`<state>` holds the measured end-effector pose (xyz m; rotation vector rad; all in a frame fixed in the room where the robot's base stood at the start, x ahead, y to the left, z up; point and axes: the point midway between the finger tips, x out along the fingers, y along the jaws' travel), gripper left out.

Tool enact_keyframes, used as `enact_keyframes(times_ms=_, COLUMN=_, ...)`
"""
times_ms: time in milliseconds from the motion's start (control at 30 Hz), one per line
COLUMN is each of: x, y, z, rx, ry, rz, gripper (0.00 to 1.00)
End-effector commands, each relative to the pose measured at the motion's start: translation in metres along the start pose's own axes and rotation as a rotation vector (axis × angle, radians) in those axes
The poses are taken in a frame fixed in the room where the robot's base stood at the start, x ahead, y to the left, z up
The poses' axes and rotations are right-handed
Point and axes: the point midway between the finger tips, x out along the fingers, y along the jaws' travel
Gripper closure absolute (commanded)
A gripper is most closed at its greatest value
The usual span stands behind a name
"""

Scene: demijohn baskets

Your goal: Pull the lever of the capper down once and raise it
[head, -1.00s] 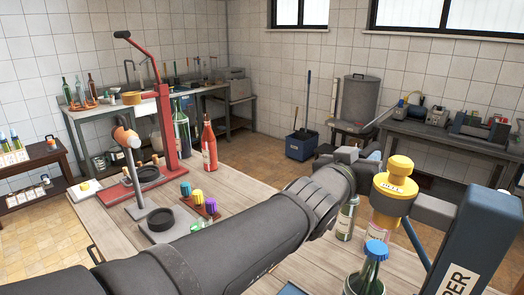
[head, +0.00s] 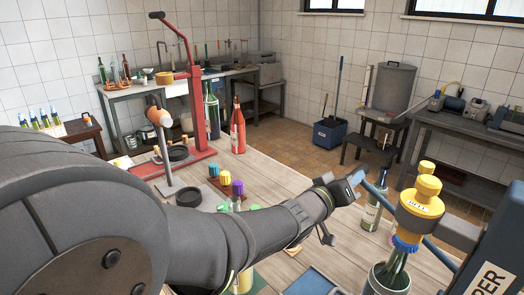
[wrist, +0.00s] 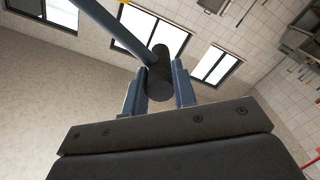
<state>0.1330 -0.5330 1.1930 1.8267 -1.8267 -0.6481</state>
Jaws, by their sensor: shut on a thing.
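The capper stands at the right: a dark blue column (head: 490,270) with a partly visible label ending in "PER", a grey arm, and a yellow bell (head: 425,190). Its blue lever (head: 435,250) slopes up to the left towards my gripper (head: 357,180). In the wrist view, my gripper (wrist: 160,88) is shut on the dark cylindrical grip (wrist: 160,72) at the end of the lever (wrist: 112,28). A green bottle (head: 395,265) with a blue cap (head: 404,243) stands below the bell, its base inside a dark cup (head: 385,284). The bell's lower end appears at the cap; contact is unclear.
Another bottle (head: 373,212) stands beside the lever. Coloured caps (head: 225,178), a red capper (head: 197,115) and a red bottle (head: 238,130) are on the wooden table (head: 290,185). My arm covers the table's near left part.

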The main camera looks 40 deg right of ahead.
Motion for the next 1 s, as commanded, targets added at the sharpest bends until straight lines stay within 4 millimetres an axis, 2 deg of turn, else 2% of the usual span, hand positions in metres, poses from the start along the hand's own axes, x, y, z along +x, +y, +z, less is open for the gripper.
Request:
enact_keyframes(times_ms=33, x=0.000, y=-0.009, z=0.005, rx=-0.020, ry=-0.005, rz=-0.007, gripper=1.00)
enact_keyframes(times_ms=233, x=0.000, y=-0.023, z=0.014, rx=-0.079, ry=-0.004, rz=-0.005, gripper=1.00)
enact_keyframes(times_ms=733, x=0.000, y=-0.027, z=0.018, rx=-0.100, ry=-0.004, rz=-0.005, gripper=1.00)
enact_keyframes(times_ms=767, x=0.000, y=-0.027, z=0.018, rx=-0.100, ry=-0.004, rz=-0.005, gripper=0.71)
enact_keyframes(times_ms=833, x=0.000, y=-0.027, z=0.018, rx=-0.099, ry=-0.004, rz=-0.005, gripper=0.57)
enact_keyframes(times_ms=867, x=0.000, y=-0.027, z=0.018, rx=-0.099, ry=-0.004, rz=-0.004, gripper=0.54)
enact_keyframes(times_ms=1000, x=0.000, y=-0.026, z=0.017, rx=-0.099, ry=-0.002, rz=-0.002, gripper=0.54)
